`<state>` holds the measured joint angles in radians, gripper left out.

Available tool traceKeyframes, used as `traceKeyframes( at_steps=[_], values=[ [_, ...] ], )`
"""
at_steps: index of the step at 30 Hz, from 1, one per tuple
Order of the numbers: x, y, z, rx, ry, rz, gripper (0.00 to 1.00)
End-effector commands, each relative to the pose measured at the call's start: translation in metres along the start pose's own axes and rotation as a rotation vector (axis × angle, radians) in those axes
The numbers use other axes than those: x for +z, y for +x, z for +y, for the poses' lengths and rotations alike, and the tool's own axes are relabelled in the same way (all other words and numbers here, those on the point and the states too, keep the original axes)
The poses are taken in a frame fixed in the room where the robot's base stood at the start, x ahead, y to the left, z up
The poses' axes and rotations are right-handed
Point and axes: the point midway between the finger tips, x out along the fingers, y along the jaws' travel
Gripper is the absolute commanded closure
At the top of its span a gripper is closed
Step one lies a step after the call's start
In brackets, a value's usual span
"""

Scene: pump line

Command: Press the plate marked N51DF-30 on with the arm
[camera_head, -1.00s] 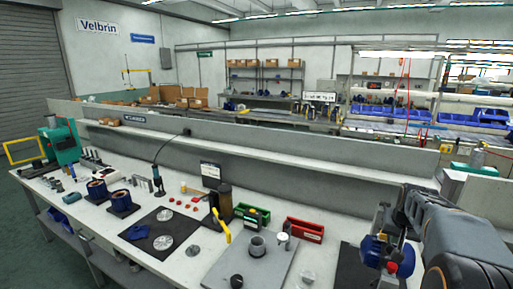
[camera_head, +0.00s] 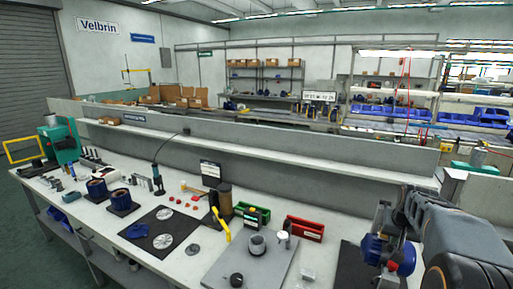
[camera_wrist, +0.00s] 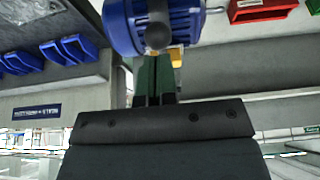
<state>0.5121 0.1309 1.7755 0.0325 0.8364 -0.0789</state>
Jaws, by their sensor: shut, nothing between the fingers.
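My gripper (camera_wrist: 153,90) shows in the wrist view with its two dark fingers together and nothing between them. A blue ribbed motor or pump body (camera_wrist: 165,22) with a dark round knob lies just past the fingertips; I cannot tell whether they touch. In the head view a blue body (camera_head: 374,248) with a red part stands at the lower right, close to my arm, which partly covers that area. No marking N51DF-30 is legible in either view, and I cannot make out which plate bears it.
A grey plate (camera_head: 218,268) with a round grey ring (camera_head: 257,245) lies at the bench front. A red bin (camera_head: 304,230) and a green bin (camera_head: 252,215) stand behind it. A black mat (camera_head: 137,242) with metal discs is further left. A low wall (camera_head: 330,185) runs along the back.

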Motion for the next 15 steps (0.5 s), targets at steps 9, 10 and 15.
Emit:
traceKeyframes(
  at_steps=[9, 10, 15],
  values=[
    [0.0022, 0.0053, 0.0000, 0.000, 0.000, 0.000, 1.00],
    [0.0024, 0.0057, 0.0000, 0.000, 0.000, 0.000, 1.00],
    [0.0034, 0.0080, 0.0000, 0.000, 0.000, 0.000, 1.00]
  ],
)
